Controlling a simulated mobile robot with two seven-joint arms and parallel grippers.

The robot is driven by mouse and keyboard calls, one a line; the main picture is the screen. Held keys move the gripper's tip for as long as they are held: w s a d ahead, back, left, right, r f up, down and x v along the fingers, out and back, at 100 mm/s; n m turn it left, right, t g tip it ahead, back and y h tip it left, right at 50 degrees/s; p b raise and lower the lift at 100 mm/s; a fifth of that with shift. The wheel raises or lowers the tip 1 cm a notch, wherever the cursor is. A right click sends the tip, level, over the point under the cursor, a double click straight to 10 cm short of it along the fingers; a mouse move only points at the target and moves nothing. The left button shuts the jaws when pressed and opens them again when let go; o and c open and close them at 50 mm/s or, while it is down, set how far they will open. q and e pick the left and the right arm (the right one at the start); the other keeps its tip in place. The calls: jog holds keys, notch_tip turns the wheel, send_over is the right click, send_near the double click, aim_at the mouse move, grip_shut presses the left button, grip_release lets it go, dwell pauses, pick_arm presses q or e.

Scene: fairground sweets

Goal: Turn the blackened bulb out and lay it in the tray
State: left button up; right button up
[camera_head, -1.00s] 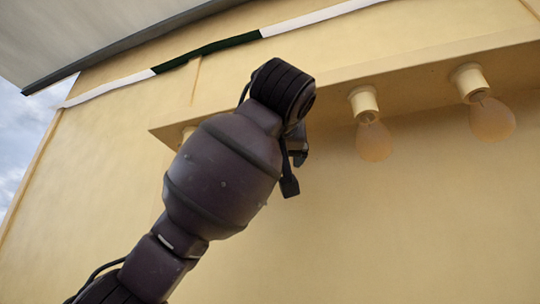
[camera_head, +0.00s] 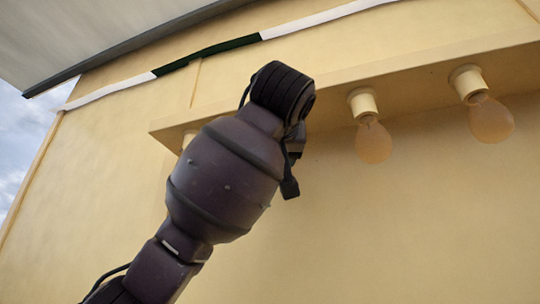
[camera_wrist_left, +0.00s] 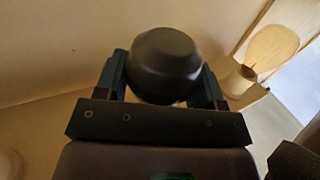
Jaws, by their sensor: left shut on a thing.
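The blackened bulb (camera_wrist_left: 165,62) shows as a dark, rounded dome in the left wrist view. My left gripper (camera_wrist_left: 163,82) is shut on it, one finger on each side. The bulb's far end and any lamp holder behind it are hidden, so I cannot tell whether it still sits in a holder. In the head view my left arm reaches up to the ledge, and its wrist hides the bulb and most of the gripper. The tray and my right gripper are in neither view.
Two clear amber bulbs, a middle one (camera_head: 374,141) and a right one (camera_head: 491,119), hang from cream holders under the ledge (camera_head: 420,78). Another clear bulb (camera_wrist_left: 272,48) stands close right of the gripper in the wrist view. The wall below the ledge is clear.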

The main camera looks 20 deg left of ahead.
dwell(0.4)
pick_arm(q)
jog(key=shift+f+m+t+h+b, duration=0.1)
jog(key=shift+m+t+h+b, duration=0.4)
jog(key=shift+h, duration=0.7)
jog(key=m+h, duration=0.3)
jog(key=h, duration=0.2)
jog(key=shift+m+t, duration=0.3)
jog(key=shift+m, duration=0.1)
jog(key=m+h, duration=0.3)
jog(key=h, duration=0.2)
jog(key=shift+a+g+p, duration=0.1)
jog(key=shift+g+p, duration=0.25)
jog(key=shift+g, duration=0.05)
jog(key=shift+m+g+h+p, duration=0.35)
jog(key=shift+m+g+h, duration=0.45)
jog(key=shift+m+h, duration=0.95)
jog(key=shift+n+h, duration=0.25)
jog(key=o, duration=1)
